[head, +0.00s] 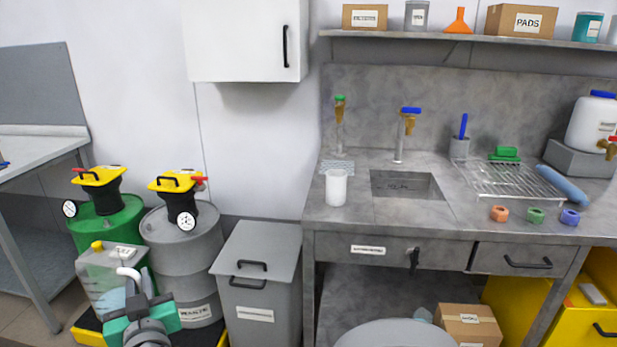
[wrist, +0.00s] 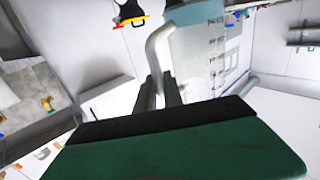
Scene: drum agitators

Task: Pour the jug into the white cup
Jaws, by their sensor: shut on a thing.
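The white cup (head: 336,188) stands upright on the grey bench, left of the sink. My gripper (head: 137,308) is low at the left of the head view, well below and left of the cup. It is shut on the white handle (head: 129,274) of the jug. In the wrist view the dark fingers of my gripper (wrist: 166,93) close around that handle. The jug (wrist: 205,50) shows there as a pale blue, see-through body with measuring marks.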

